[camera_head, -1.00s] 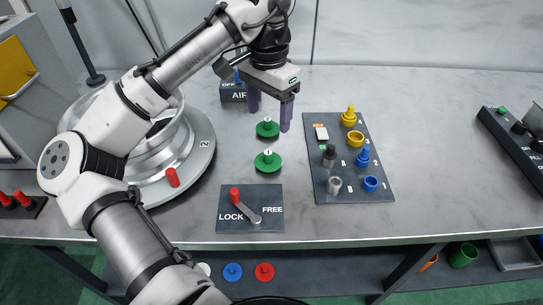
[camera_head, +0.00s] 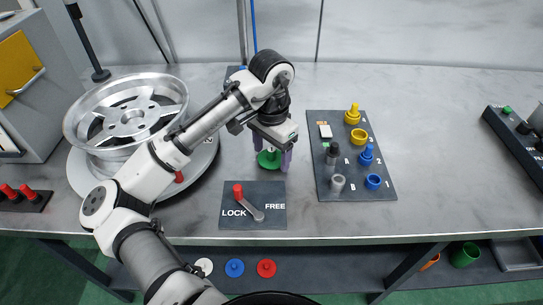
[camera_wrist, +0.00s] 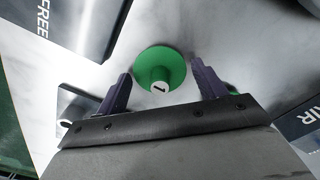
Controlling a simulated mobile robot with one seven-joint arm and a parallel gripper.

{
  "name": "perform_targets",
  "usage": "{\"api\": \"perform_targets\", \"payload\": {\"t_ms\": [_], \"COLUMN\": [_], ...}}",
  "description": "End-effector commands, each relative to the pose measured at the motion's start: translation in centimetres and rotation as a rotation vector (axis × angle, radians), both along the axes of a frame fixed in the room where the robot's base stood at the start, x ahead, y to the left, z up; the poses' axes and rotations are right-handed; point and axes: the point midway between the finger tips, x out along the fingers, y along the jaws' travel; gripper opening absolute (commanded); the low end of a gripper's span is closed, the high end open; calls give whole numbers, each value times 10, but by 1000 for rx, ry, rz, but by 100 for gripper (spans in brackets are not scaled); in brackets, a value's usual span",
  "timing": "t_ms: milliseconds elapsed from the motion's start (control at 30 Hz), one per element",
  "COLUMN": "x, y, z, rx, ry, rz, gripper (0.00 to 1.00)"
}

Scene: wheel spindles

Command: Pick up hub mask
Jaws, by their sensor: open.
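A green disc with an upright knob marked 1 (camera_head: 267,162) rests on the grey table; it also shows in the wrist view (camera_wrist: 160,66). It appears to be a hub mask. My gripper (camera_head: 272,158) is open above it, its two purple fingers pointing down. In the wrist view my gripper (camera_wrist: 161,74) has a finger on either side of the knob, with visible gaps. A second green disc is partly visible beside the right finger in the wrist view (camera_wrist: 233,90); my arm hides it in the head view.
A LOCK/FREE lever plate (camera_head: 252,206) lies just in front of the disc. A dark board with several coloured caps (camera_head: 350,185) lies to the right. A silver wheel (camera_head: 128,110) stands on a turntable at the left. The table's right part has free room.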

Motion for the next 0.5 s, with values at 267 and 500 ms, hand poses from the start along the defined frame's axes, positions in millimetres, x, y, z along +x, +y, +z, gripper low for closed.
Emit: {"api": "perform_targets", "payload": {"t_ms": [267,500], "x": [0,0], "y": [0,0], "z": [-4,-4], "rx": [-1,-1], "ry": [-1,-1], "rz": [0,0], "gripper": [70,40]}}
